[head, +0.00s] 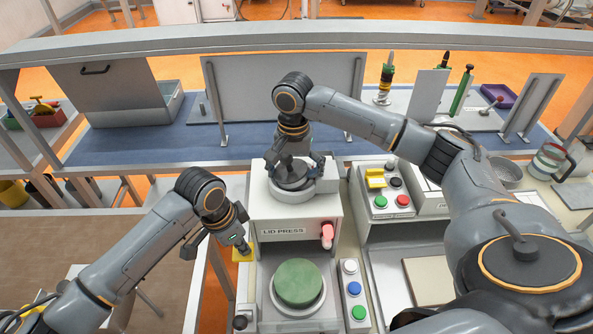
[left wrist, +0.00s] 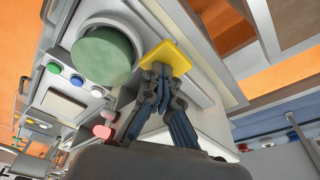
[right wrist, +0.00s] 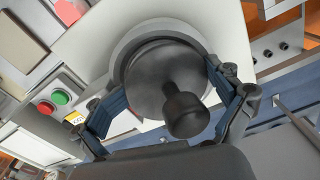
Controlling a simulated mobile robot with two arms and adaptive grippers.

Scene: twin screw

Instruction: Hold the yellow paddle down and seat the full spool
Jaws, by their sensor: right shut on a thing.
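The yellow paddle (left wrist: 168,54) sticks out at the left side of the lid press; in the head view it (head: 242,252) is partly hidden by my left gripper (head: 243,250). My left gripper's fingertips (left wrist: 160,72) are together and at the paddle, seemingly touching it. The dark grey full spool (right wrist: 160,80), with a black knob on top, is in a round light collar (right wrist: 125,50) on top of the press (head: 320,205). My right gripper (right wrist: 170,95) has its fingers on either side of the spool and grips it from above. Whether the spool sits fully down cannot be told.
A green disc (head: 298,283) lies on a round plate in the press's lower bay. A button strip (head: 353,290) stands right of it, and a red-lit lever (head: 327,235) is on the front. A control box (head: 390,195) is to the right. An upright panel (head: 285,90) stands behind.

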